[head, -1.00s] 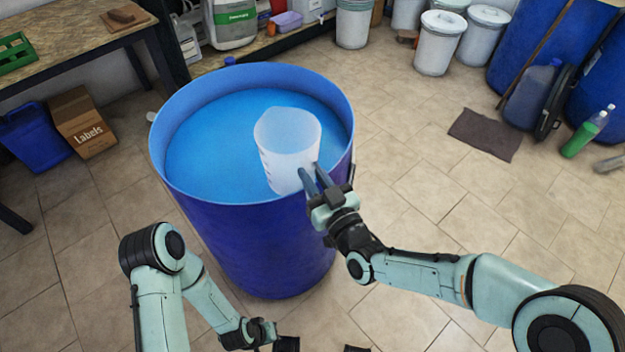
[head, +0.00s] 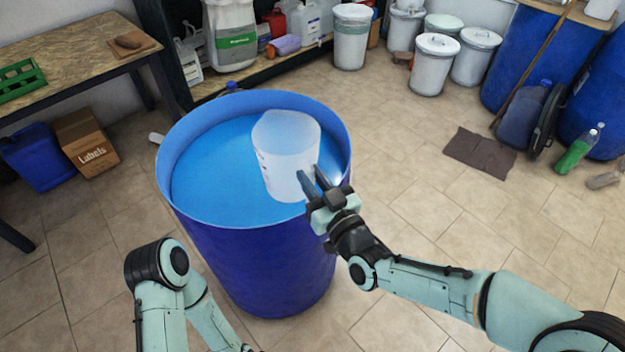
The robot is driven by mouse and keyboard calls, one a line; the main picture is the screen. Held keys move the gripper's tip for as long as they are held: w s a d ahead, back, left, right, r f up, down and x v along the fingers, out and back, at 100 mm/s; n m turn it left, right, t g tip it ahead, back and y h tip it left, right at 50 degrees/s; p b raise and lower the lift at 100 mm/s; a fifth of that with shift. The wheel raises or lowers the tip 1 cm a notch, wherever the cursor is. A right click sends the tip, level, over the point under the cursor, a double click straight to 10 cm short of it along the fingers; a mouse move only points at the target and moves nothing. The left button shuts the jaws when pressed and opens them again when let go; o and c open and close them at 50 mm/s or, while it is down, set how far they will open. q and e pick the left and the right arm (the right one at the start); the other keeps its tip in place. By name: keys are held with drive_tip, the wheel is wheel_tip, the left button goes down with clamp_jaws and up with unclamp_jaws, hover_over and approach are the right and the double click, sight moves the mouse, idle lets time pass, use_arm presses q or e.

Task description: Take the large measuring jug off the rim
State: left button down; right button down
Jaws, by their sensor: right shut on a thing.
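The large measuring jug (head: 284,158) is translucent white with faint red marks on its side. It is upright, at the near right part of the blue drum (head: 250,265), in front of the blue liquid (head: 212,170) in my view. My right gripper (head: 313,183) is shut on the jug at its right side, by the drum's near right rim; the exact grip is partly hidden by the fingers. I cannot tell whether the jug touches the rim. My left arm shows at the bottom left, but its gripper is out of frame.
A workbench (head: 70,55) and a cardboard box (head: 86,143) stand at the left. White lidded bins (head: 436,64) and blue barrels (head: 540,50) line the back. A dark mat (head: 480,152) and a green bottle (head: 578,152) are on the right floor. The tiled floor between is clear.

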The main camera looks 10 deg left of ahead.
wheel_tip(320, 180, up, 5)
drive_tip(key=shift+r+p, duration=0.15)
drive_tip(key=shift+p, duration=1.05)
